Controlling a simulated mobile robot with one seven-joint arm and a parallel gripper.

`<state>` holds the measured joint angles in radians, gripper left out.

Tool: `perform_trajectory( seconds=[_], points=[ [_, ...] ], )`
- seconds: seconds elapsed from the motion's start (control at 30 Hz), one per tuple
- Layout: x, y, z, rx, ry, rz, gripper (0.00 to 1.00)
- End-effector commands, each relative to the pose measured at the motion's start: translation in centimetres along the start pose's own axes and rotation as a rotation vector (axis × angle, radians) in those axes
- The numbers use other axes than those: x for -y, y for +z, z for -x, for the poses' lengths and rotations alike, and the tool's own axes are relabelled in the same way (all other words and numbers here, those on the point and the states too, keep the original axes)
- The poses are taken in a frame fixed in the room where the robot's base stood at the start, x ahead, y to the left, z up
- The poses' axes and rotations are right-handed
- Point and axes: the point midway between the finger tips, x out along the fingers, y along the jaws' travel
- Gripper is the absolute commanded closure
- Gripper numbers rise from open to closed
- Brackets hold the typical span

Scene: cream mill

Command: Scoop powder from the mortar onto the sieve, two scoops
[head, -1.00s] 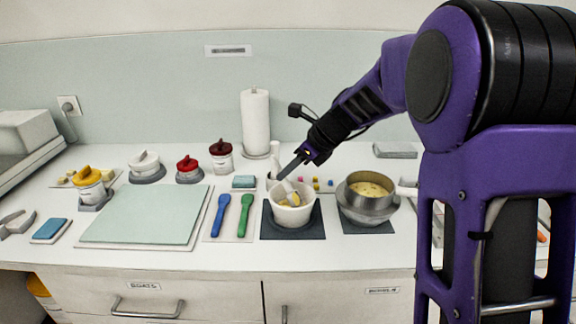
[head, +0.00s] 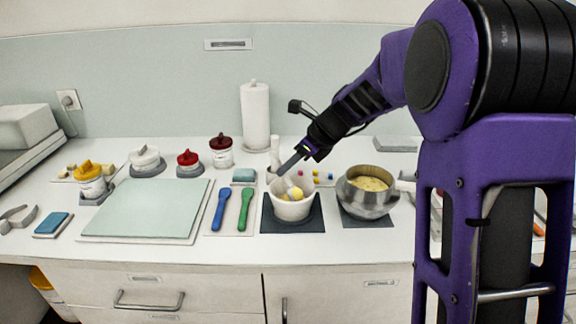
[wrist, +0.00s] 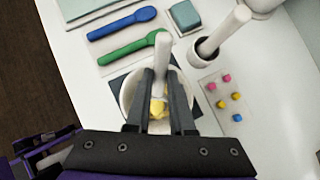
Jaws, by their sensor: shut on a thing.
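The white mortar (head: 291,210) stands on a dark mat in the head view, with yellow powder inside. It also shows in the wrist view (wrist: 128,98), partly hidden by my fingers. My gripper (head: 285,171) is just above the mortar, pointing down into it. It is shut on a pale scoop (wrist: 161,58), whose yellow-covered end is inside the mortar. The fingers (wrist: 158,80) flank the scoop in the wrist view. The sieve (head: 368,172) sits to the right of the mortar, with pale yellow powder in it.
A blue spoon (head: 221,210) and a green spoon (head: 245,210) lie left of the mortar. Behind it are a teal block (head: 244,175), a pestle in a holder (wrist: 207,50) and small coloured cubes (wrist: 226,97). A pale green board (head: 146,211) lies further left.

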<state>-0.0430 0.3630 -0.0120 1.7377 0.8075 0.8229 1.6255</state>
Motion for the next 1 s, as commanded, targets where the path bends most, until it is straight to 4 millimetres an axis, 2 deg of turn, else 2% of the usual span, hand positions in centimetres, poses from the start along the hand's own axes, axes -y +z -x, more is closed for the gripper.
perform_trajectory(
  seconds=[0.1,1.0],
  points=[
    [0.0,0.8,1.0,0.0,0.0,0.0,1.0],
    [0.1,4.5,5.6,0.0,-0.001,0.0,1.0]
  ],
)
